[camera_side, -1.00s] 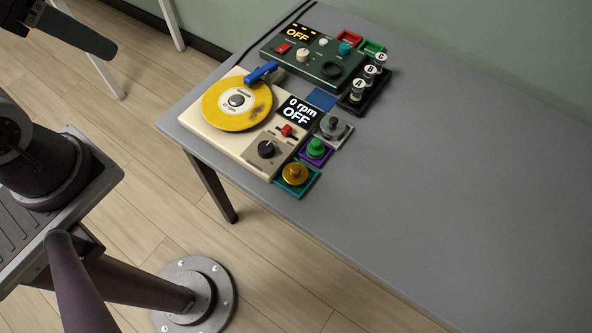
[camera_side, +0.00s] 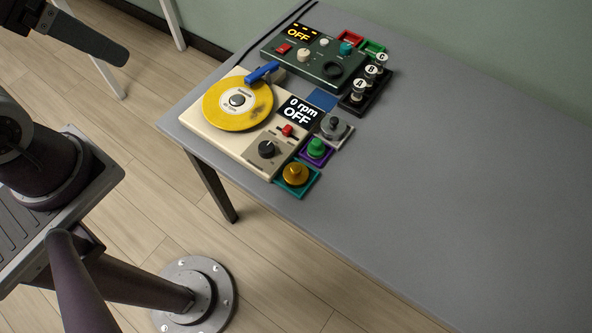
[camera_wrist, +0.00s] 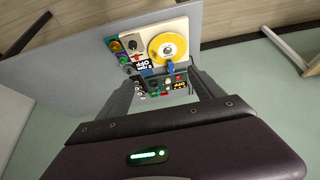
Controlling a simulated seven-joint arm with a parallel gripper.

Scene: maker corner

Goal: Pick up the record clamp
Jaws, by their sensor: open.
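Which piece is the record clamp I cannot tell for sure. A silver knobbed piece (camera_side: 334,127) sits on a grey pad, a green one (camera_side: 316,148) on a purple pad and a golden one (camera_side: 295,174) on a teal pad, in a row right of the turntable (camera_side: 213,137). A small grey round piece (camera_side: 237,100) sits at the centre of the yellow record (camera_side: 220,115). My gripper (camera_wrist: 164,82) is open and empty, with both fingers apart in the wrist view. In the side view, a dark finger (camera_side: 92,38) shows at top left, well away from the table.
A dark green control box (camera_side: 312,68) stands behind the turntable, reading OFF. A black rack (camera_side: 353,106) holds knobs marked with letters. A blue tonearm part (camera_side: 262,72) sits at the record's back edge. The grey table (camera_side: 460,170) is clear on the right.

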